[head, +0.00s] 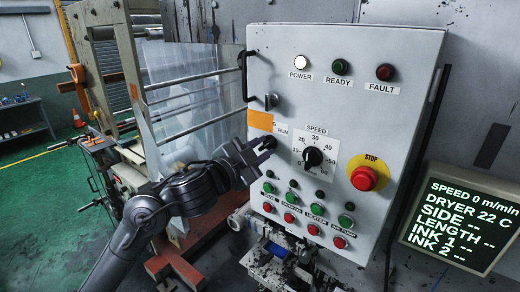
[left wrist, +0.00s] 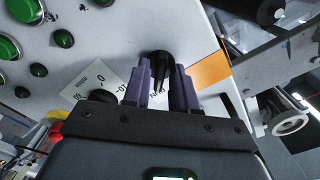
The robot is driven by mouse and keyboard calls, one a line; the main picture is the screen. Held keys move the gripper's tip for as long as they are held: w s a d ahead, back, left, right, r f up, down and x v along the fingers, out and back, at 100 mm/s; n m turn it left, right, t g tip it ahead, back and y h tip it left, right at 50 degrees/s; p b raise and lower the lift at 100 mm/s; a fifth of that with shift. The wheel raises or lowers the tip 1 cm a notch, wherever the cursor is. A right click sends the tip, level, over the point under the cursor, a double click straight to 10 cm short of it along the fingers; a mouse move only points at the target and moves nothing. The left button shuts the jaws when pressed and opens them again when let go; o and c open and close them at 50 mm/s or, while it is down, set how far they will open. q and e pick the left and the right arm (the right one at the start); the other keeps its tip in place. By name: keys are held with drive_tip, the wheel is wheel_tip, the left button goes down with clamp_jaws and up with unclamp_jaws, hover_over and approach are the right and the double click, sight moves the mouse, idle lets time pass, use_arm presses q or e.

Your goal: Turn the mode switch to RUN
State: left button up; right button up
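The mode switch is a black knob on the grey control panel (head: 395,95), below an orange plate (head: 260,121) and a label reading RUN. In the head view my left gripper (head: 262,148) is at the switch and mostly covers it. In the left wrist view the black switch knob (left wrist: 160,62) stands between the two purple fingers of my left gripper (left wrist: 160,85). The fingers are apart, one on each side of the knob. I cannot tell whether they touch it. The pointer's exact setting is hard to read. My right gripper is not in view.
The speed dial (head: 312,157) sits close to the right of the switch. A red STOP button (head: 364,178) and rows of green and red buttons are also on the panel. A handle (head: 246,76) sticks out at its left edge. The display (head: 458,218) reads speed 0.

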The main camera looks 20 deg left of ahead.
use_arm(q)
drive_tip(key=shift+o, duration=0.6)
drive_tip(key=shift+r, duration=0.1)
drive_tip(key=shift+s+a, duration=0.15)
drive_tip(key=shift+s, duration=0.4)
drive_tip(key=v, duration=0.9)
drive_tip(key=shift+s, duration=0.35)
drive_tip(key=shift+a, duration=0.15)
